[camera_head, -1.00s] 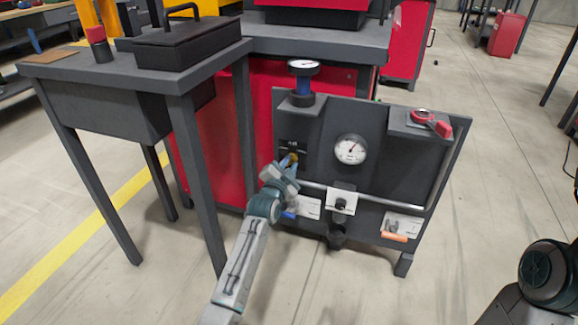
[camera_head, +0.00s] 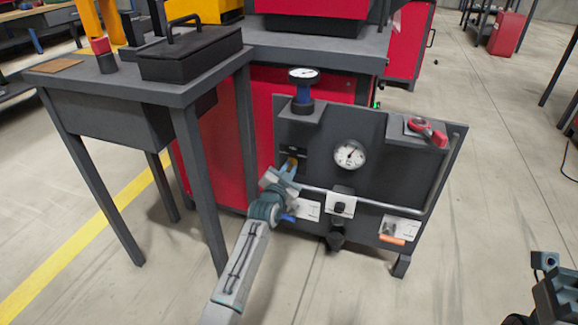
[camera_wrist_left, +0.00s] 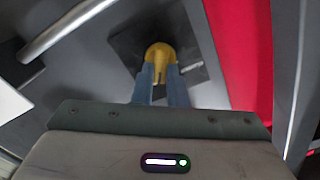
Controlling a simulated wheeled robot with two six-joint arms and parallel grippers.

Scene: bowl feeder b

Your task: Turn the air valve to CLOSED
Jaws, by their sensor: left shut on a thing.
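The air valve's yellow handle (camera_wrist_left: 160,58) is on a dark square plate on the panel. It also shows, small, in the head view (camera_head: 292,163). My left gripper (camera_head: 287,176) reaches it from below left. In the left wrist view its two blue-grey fingers (camera_wrist_left: 160,84) are shut on the yellow handle, one on each side. A label beside the handle is too small to read, so I cannot tell the marked position. My right arm shows only in part at the lower right of the head view, with no fingers seen.
A grey table (camera_head: 115,90) stands close on the left. The floor in front is clear.

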